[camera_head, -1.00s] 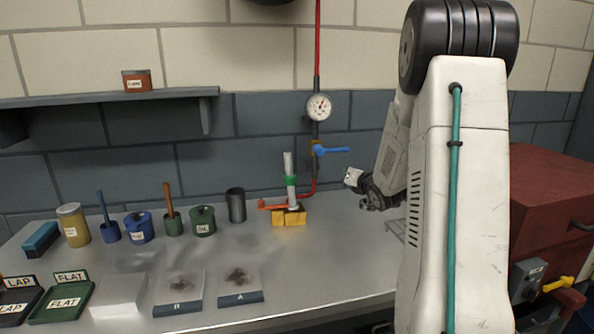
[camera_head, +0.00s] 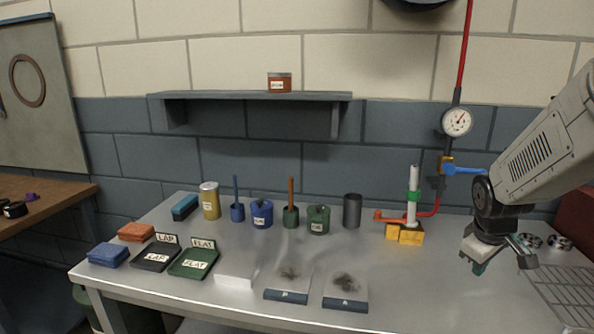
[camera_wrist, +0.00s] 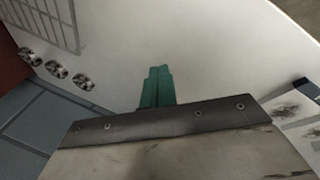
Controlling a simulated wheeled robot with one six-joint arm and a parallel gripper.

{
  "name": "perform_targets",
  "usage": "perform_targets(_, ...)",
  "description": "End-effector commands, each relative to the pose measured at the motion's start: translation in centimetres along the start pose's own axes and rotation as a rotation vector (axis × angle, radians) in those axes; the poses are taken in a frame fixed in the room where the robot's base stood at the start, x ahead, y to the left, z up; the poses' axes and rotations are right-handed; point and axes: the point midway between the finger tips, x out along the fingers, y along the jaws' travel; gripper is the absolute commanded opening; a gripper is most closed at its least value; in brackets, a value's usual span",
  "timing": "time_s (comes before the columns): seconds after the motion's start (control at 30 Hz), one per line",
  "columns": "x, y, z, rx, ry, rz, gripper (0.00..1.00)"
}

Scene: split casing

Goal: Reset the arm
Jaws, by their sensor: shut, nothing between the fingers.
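My gripper (camera_head: 480,267) hangs from my arm over the right part of the metal bench (camera_head: 430,295), fingers pointing down. Its green fingertips (camera_wrist: 157,86) are together in the wrist view, with nothing between them. My gripper is apart from every object on the bench. The bench top beneath it is bare in the wrist view.
A yellow-based fixture with a white post (camera_head: 405,234) stands left of my gripper, below a gauge (camera_head: 457,121) and blue valve handle. Plates A (camera_head: 345,304) and B (camera_head: 285,296) lie at the front. Round metal parts (camera_head: 559,242) and a rack (camera_head: 570,290) are right. Pots and tins line the back.

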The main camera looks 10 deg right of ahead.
Motion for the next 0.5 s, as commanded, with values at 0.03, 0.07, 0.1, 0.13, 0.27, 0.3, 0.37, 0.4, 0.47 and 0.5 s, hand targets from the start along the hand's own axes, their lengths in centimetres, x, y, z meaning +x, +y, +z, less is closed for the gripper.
perform_targets(0.03, -2.2, -2.7, 0.5, 0.085, -0.029, -0.041, 0.00)
perform_targets(0.07, -3.4, -4.4, 1.0, 0.141, -0.053, -0.069, 0.00)
perform_targets(0.1, -4.9, -6.5, 1.6, 0.210, -0.083, -0.102, 0.00)
perform_targets(0.13, -6.0, -8.0, 2.1, 0.255, -0.106, -0.124, 0.00)
perform_targets(0.27, -10.6, -14.1, 4.6, 0.390, -0.187, -0.201, 0.00)
perform_targets(0.3, -11.9, -15.7, 5.4, 0.411, -0.203, -0.219, 0.00)
perform_targets(0.37, -13.6, -17.9, 6.4, 0.421, -0.212, -0.242, 0.00)
perform_targets(0.4, -14.5, -19.1, 7.1, 0.411, -0.208, -0.253, 0.00)
perform_targets(0.47, -15.7, -20.4, 7.7, 0.378, -0.183, -0.266, 0.00)
perform_targets(0.5, -16.3, -21.1, 7.8, 0.355, -0.157, -0.269, 0.00)
